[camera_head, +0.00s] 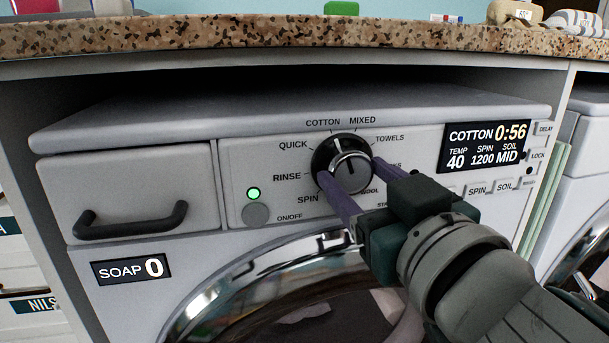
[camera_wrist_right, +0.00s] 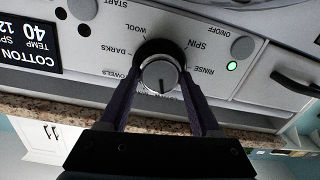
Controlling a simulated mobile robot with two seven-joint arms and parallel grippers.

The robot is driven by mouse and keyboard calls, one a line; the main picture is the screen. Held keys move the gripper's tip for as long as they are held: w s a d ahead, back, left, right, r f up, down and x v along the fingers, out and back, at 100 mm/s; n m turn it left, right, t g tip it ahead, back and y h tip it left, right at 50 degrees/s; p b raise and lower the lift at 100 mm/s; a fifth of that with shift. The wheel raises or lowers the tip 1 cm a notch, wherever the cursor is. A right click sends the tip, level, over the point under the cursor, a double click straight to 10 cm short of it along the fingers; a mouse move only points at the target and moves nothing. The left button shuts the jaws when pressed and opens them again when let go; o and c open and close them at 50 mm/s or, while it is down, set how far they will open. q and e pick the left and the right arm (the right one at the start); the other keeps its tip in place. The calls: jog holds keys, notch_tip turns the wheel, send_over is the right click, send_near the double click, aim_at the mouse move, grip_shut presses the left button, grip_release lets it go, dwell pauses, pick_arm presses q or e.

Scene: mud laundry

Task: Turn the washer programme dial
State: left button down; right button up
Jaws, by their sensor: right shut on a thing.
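The washer programme dial (camera_head: 352,171) is a round silver knob on a black ring, on the front panel of the white washer (camera_head: 180,115). Labels such as COTTON, MIXED, QUICK, RINSE and SPIN surround it. The dial's mark points up, between COTTON and MIXED. My right gripper (camera_head: 352,182) is shut on the dial, one purple finger on each side. The right wrist view also shows the dial (camera_wrist_right: 160,74) between the fingers. Some lower-right labels are hidden behind the gripper. The display (camera_head: 486,146) reads COTTON 0:56, temp 40, spin 1200, soil MID. My left gripper is not in view.
A speckled countertop (camera_head: 300,38) overhangs the washer. The soap drawer handle (camera_head: 130,222) juts out at left, and a green light (camera_head: 254,193) glows above the on/off button (camera_head: 256,214). The round door (camera_head: 290,295) lies below the dial.

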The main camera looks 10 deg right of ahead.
jog(key=shift+c, duration=0.6)
jog(key=shift+n, duration=0.3)
jog(key=shift+r+n+p, duration=0.1)
jog(key=shift+n+p, duration=0.35)
jog(key=shift+n, duration=0.55)
jog(key=shift+a+n+p, duration=0.1)
jog(key=shift+n+p, duration=0.45)
jog(key=shift+n, duration=1.95)
jog(key=o, duration=1.4)
jog(key=shift+c, duration=0.2)
